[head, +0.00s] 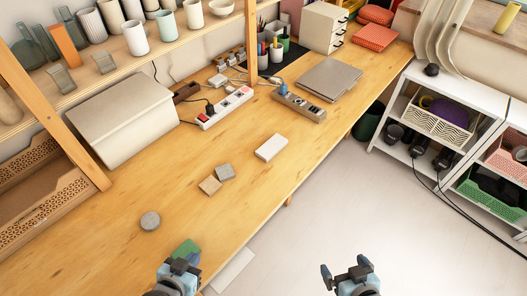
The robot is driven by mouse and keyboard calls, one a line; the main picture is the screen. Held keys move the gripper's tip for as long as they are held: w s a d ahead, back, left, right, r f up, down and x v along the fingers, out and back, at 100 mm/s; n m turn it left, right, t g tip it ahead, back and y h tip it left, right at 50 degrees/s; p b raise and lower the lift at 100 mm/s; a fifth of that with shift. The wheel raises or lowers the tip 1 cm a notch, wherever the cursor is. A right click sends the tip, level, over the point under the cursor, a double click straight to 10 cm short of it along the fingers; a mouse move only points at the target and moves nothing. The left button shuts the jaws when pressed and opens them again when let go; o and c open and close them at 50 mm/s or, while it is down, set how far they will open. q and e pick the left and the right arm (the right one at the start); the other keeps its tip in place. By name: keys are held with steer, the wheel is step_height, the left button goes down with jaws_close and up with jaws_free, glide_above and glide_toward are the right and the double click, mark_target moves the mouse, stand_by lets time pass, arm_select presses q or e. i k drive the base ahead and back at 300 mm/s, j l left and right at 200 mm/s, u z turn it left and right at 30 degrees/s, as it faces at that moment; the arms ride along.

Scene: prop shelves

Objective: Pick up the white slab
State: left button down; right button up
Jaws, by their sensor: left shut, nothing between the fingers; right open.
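A small white slab (271,148) lies flat on the wooden table, near its front edge and left of the grey laptop-like block. My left gripper (180,265) is shut and empty at the bottom of the head view, by the table's front edge and close to a green piece. My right gripper (345,272) is open and empty, in front of the table over the pale floor. Both grippers are well apart from the slab, which is nearer the back of the view.
Beige and grey tiles (210,185), a round grey disc (150,221) and a green piece (187,248) lie on the table (110,235). Power strips (225,107) with cables and a flat grey case (329,80) are behind the slab. Table around the slab is clear.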

mark_target(267, 152)
steer(key=i+l, duration=0.1)
steer(key=l, duration=0.25)
steer(key=i+l, duration=0.15)
steer(key=l, duration=0.2)
steer(key=i+l, duration=0.1)
steer(key=l, duration=0.25)
steer(key=i+l, duration=0.15)
steer(key=l, duration=0.2)
steer(key=i+l+u, duration=0.1)
steer(key=l, duration=0.25)
steer(key=l+u, duration=0.2)
steer(key=u, duration=1.85)
steer(key=i+l, duration=0.05)
steer(key=l, duration=0.05)
